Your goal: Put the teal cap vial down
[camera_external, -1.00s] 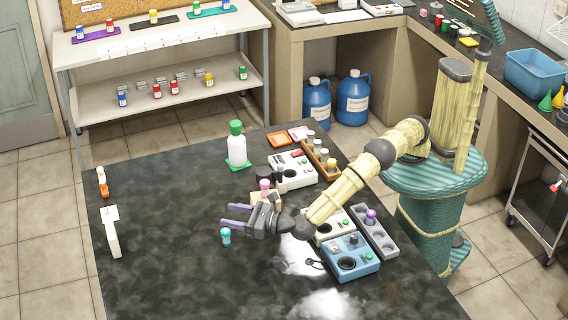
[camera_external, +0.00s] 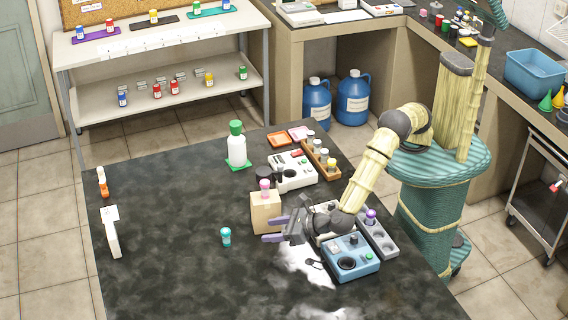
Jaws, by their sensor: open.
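The teal cap vial (camera_external: 226,237) stands upright on the dark bench top, left of my gripper. Nothing touches it. My gripper (camera_external: 272,230) is open and empty. It is to the right of the vial, with its fingers pointing left and a clear gap between them and the vial. Its fingers are close to the front of a wooden block (camera_external: 265,214).
A pink-capped vial (camera_external: 265,189) is on the wooden block. A blue device (camera_external: 349,260) and a grey rack with a purple-capped vial (camera_external: 371,217) lie under and beside my arm. A green-capped bottle (camera_external: 236,150) stands behind. The bench's front left is clear.

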